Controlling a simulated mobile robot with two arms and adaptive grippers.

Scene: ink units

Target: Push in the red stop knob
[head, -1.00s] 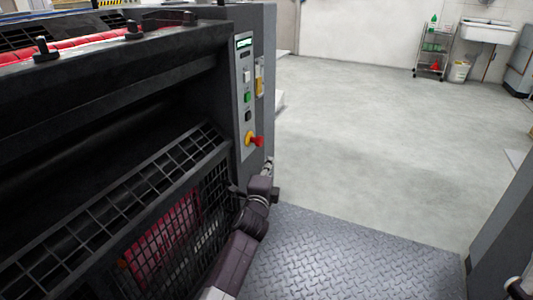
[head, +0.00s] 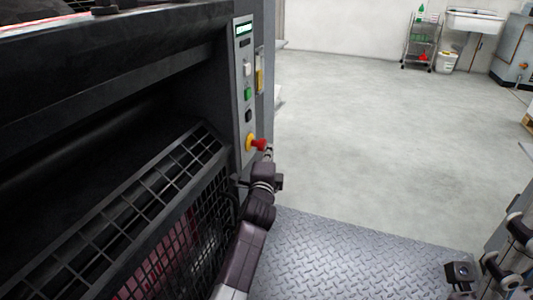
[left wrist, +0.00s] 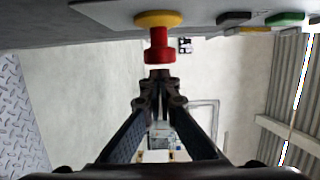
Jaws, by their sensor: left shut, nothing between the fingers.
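The red stop knob (head: 259,144) sticks out from a yellow collar (head: 249,142) low on the machine's control panel. In the left wrist view the red knob (left wrist: 160,48) stands at the top middle, below its yellow collar (left wrist: 158,18). My left gripper (head: 268,153) is shut and empty, with its fingertips at the knob's outer face. In the left wrist view the closed fingertips (left wrist: 160,74) line up with the knob; I cannot tell whether they touch it. Dark parts of my right arm show at the lower right edge; its fingers are not clear.
Above the knob the panel carries a black button (head: 248,116), a green button (head: 248,93) and a white button (head: 247,69). A black mesh guard (head: 150,215) lies left of my left arm. The tread-plate floor (head: 350,255) is clear.

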